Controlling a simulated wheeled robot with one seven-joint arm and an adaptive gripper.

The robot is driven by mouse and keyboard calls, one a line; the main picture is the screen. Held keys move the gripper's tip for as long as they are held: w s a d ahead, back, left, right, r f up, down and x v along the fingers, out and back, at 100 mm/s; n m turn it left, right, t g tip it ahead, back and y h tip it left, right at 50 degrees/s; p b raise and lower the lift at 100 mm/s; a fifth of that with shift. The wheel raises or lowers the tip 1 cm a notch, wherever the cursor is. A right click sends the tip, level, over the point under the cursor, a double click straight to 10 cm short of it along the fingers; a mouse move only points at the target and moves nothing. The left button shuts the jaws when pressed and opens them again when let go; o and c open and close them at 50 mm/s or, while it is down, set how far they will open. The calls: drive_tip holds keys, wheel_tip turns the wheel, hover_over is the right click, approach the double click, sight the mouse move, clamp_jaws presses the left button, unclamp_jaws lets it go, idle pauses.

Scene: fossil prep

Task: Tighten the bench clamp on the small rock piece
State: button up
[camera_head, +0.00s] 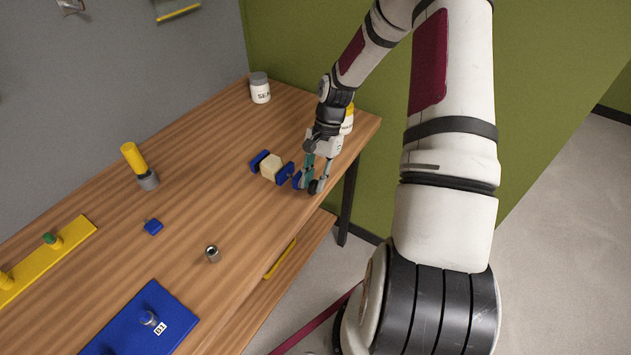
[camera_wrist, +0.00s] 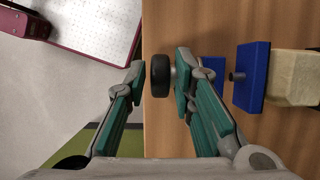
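The bench clamp has blue jaws (camera_head: 285,174) and stands near the right end of the wooden bench. The small rock piece (camera_head: 271,167), pale and blocky, sits between two blue jaws. In the wrist view, the rock piece (camera_wrist: 292,77) is at the right, against a blue jaw plate (camera_wrist: 251,75). A screw runs left from that plate to a blue block (camera_wrist: 213,68) and a black round knob (camera_wrist: 159,82). My gripper (camera_head: 319,183) is at the knob end, over the bench's front edge. Its fingers (camera_wrist: 160,70) are apart, with the knob between them; firm contact is not clear.
A white jar (camera_head: 260,91) stands at the back; a yellow-topped container (camera_head: 348,118) is partly behind my gripper. A yellow-handled tool (camera_head: 134,158), small blue block (camera_head: 153,227), metal cup (camera_head: 212,254), blue board (camera_head: 120,334) and yellow rack (camera_head: 75,238) lie left. The bench middle is mostly clear.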

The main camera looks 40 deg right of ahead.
drive_tip(key=shift+a+f, duration=0.15)
drive_tip(key=shift+f, duration=0.25)
drive_tip(key=shift+c, duration=0.3)
clamp_jaws()
drive_tip(key=y+b, duration=0.2)
drive_tip(key=g+b, duration=0.1)
drive_tip(key=shift+w+d+f+y, duration=0.2)
drive_tip(key=shift+w+d+y, duration=0.05)
drive_tip(key=shift+d+y, duration=0.15)
drive_tip(key=y+b, duration=0.2)
drive_tip(key=b, duration=0.1)
drive_tip(key=shift+w+d+f+g, duration=0.15)
drive_tip(key=shift+g, duration=0.25)
drive_tip(key=y+b, duration=0.1)
drive_tip(key=g+y+b, duration=0.1)
drive_tip(key=b, duration=0.1)
drive_tip(key=y+b, duration=0.1)
drive_tip(key=y, duration=0.1)
drive_tip(key=shift+d+f, duration=0.15)
drive_tip(key=shift+d, duration=0.1)
drive_tip(key=shift+g+y+b, duration=0.4)
drive_tip(key=shift+y+b, duration=0.3)
drive_tip(key=shift+b, duration=0.3)
